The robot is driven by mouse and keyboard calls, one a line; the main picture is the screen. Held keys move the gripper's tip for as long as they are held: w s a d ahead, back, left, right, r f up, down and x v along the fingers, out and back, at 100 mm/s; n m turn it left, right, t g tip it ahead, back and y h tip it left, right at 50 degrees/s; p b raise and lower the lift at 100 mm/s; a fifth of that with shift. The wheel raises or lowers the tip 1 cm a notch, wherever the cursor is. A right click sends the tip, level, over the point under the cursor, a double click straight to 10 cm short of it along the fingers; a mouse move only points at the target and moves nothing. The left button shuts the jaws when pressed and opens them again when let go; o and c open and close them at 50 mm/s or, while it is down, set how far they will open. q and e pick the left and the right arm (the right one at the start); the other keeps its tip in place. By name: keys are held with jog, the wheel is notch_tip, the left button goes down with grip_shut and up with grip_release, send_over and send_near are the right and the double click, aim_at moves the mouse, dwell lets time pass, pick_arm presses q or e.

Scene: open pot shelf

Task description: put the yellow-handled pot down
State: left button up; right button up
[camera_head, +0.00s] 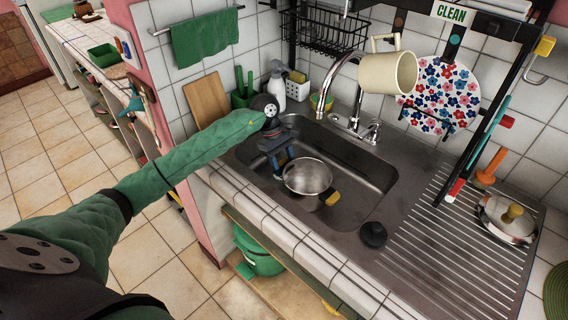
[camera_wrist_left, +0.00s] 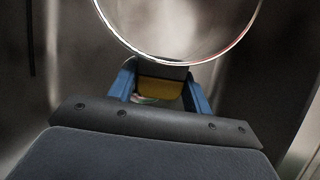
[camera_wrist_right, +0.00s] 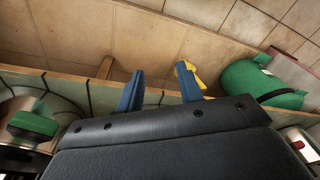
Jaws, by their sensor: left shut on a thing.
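A metal pot (camera_head: 307,177) with yellow handles is over or in the steel sink basin (camera_head: 362,190), open side up. One yellow handle (camera_head: 332,198) points to the front right. My left gripper (camera_head: 284,158) is at the opposite side of the pot. In the left wrist view its blue fingers (camera_wrist_left: 158,78) are shut on the other yellow handle (camera_wrist_left: 160,90), below the pot's round rim (camera_wrist_left: 180,60). I cannot tell whether the pot touches the basin floor. My right gripper (camera_wrist_right: 160,80) shows only in the right wrist view, fingers apart, nothing seen between them.
The faucet (camera_head: 346,75) arches behind the basin, with a cream mug (camera_head: 388,72) above it. A black round stopper (camera_head: 373,234) lies by the basin's right edge. A green bin (camera_head: 258,250) is below the counter.

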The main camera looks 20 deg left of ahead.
jog(key=shift+r, duration=0.1)
pick_arm(q)
jog(key=o, duration=1.3)
pick_arm(e)
jog(key=shift+r, duration=0.25)
pick_arm(q)
jog(key=shift+r, duration=0.1)
